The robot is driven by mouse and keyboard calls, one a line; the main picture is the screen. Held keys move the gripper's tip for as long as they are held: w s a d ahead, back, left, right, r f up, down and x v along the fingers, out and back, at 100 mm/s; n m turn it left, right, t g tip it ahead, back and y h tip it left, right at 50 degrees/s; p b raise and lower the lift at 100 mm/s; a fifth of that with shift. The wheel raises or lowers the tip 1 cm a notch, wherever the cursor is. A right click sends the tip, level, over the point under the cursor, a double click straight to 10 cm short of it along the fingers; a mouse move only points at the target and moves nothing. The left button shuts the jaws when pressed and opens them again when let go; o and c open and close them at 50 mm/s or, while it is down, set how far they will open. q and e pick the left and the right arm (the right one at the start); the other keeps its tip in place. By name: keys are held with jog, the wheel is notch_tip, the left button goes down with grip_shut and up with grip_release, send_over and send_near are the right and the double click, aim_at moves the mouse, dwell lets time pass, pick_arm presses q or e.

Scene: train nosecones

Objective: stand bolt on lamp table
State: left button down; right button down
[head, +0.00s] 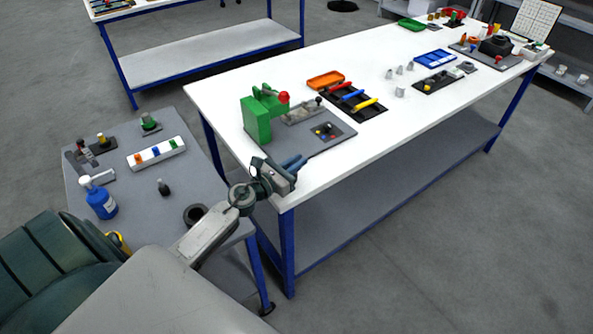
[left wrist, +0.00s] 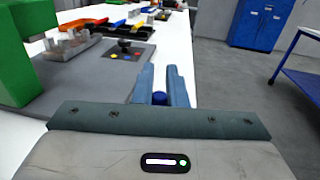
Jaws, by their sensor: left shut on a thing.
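My left gripper (head: 293,165) is over the near left corner of the white-topped table (head: 225,88), beside a grey plate with a green machine. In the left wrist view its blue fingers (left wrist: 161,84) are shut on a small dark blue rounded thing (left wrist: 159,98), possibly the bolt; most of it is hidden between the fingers. In the head view the held thing cannot be made out. I cannot tell which surface is the lamp table. My right gripper is not in view.
The green machine (head: 257,118) stands on the grey plate (head: 335,139) left of my gripper. An orange tray (head: 325,80) and a black tray (head: 374,111) with coloured handles lie behind. A lower grey table (head: 133,220) holds a blue bottle (head: 101,200) and small parts.

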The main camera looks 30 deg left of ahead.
pick_arm(q)
jog(key=shift+f, duration=0.7)
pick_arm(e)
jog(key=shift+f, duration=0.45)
pick_arm(q)
jog(key=shift+f+b, duration=0.2)
jog(key=shift+b, duration=0.15)
jog(key=c, duration=1.5)
grip_release()
jog(key=shift+o, duration=0.2)
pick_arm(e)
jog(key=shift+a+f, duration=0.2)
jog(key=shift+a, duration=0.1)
pick_arm(q)
jog(key=shift+r, duration=0.1)
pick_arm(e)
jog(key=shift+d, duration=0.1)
